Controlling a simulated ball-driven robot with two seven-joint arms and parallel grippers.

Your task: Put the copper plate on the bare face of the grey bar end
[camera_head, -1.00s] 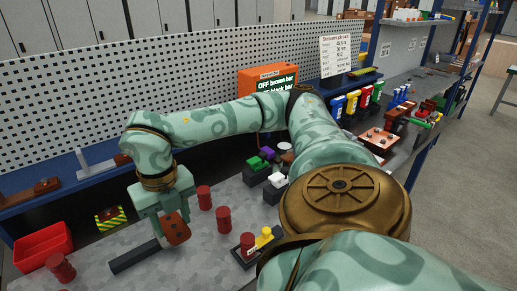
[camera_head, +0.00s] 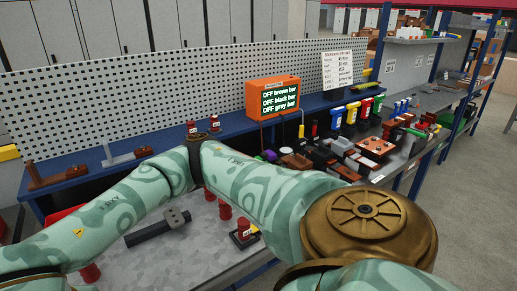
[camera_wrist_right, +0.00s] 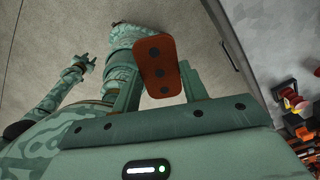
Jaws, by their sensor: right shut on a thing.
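In the right wrist view, the copper plate (camera_wrist_right: 155,52), reddish brown with dark holes, is held in my right gripper (camera_wrist_right: 160,80), which is shut on it. Pale floor lies behind the plate. In the head view, the right hand and plate are out of sight past the lower left. My left gripper (camera_wrist_right: 82,62) shows small in the wrist view, its fingers apart and empty. In the head view, a light grey bar end (camera_head: 122,158) with an upright tab stands on the blue rail; a brownish piece is at its right. Its bare face cannot be made out.
A dark bar (camera_head: 148,234) with a grey holed block (camera_head: 176,217) lies on the bench. Several red posts (camera_head: 224,209) stand nearby. A brown bar end (camera_head: 52,178) is farther left on the rail. An orange display (camera_head: 274,97) reads OFF for three bars.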

